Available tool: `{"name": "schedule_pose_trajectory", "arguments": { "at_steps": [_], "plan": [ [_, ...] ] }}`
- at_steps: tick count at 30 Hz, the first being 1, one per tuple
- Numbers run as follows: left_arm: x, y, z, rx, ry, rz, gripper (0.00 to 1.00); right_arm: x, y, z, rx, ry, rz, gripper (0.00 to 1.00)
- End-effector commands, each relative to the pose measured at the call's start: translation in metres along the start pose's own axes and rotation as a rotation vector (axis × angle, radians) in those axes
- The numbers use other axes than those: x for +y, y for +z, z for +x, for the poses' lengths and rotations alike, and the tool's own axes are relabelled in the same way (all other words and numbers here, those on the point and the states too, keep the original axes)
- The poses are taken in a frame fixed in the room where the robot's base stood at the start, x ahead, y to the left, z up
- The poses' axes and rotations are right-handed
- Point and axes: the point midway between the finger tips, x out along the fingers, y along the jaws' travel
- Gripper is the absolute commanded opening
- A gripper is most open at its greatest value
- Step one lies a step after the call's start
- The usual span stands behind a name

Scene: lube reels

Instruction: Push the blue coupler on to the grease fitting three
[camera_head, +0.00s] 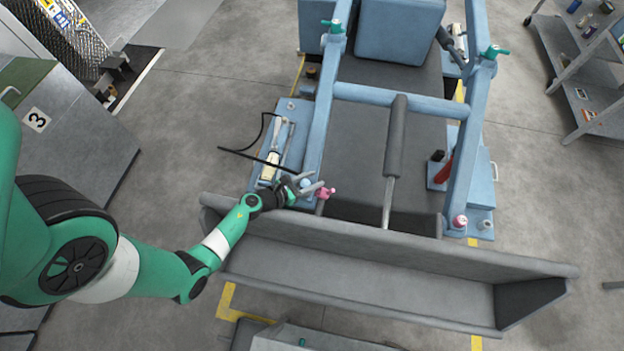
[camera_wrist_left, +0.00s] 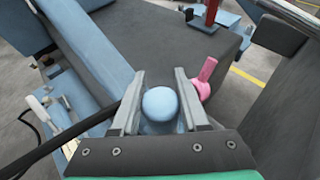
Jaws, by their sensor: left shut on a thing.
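My left gripper (camera_head: 314,188) reaches in from the left to the lower end of the left blue loader arm. In the left wrist view (camera_wrist_left: 158,98) its two fingers are shut on the blue coupler (camera_wrist_left: 160,104), whose round light-blue end shows between them. The coupler is small in the head view (camera_head: 304,184). A pink fitting (camera_head: 325,193) sits just right of the fingertips; it also shows beside the right finger in the left wrist view (camera_wrist_left: 204,78). No number is readable on any fitting, and the contact at the coupler's far end is hidden.
A grey bucket (camera_head: 360,283) lies just below the gripper. A black hose (camera_head: 240,152) loops left of the blue arm. Another pink fitting (camera_head: 459,222) is at right; green fittings (camera_head: 334,26) are farther up. A wheeled shelf (camera_head: 575,75) stands at upper right.

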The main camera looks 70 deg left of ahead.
Motion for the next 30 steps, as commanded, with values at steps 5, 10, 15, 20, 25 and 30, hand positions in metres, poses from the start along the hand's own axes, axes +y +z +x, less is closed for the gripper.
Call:
{"name": "schedule_pose_trajectory", "arguments": {
  "at_steps": [5, 10, 15, 20, 25, 30],
  "plan": [
    [0.000, 0.001, 0.000, -0.001, 0.000, 0.000, 0.48, 0.000, 0.000, 0.000, 0.000, 0.000, 0.000, 1.00],
    [0.000, 0.001, 0.000, -0.001, 0.000, 0.000, 0.79, 0.000, 0.000, 0.000, 0.000, 0.000, 0.000, 1.00],
    [0.000, 0.001, 0.000, 0.000, 0.000, 0.000, 0.79, 0.000, 0.000, 0.000, 0.000, 0.000, 0.000, 1.00],
    [0.000, 0.003, -0.001, 0.000, 0.000, 0.000, 0.79, 0.000, -0.002, 0.002, 0.000, 0.000, 0.000, 1.00],
    [0.000, 0.029, -0.012, -0.001, 0.000, 0.001, 0.79, 0.000, -0.018, 0.019, 0.000, 0.000, 0.000, 1.00],
    [-0.013, 0.056, -0.045, 0.001, -0.001, 0.000, 0.79, 0.000, -0.040, 0.043, 0.000, 0.000, 0.000, 1.00]
  ]
}}
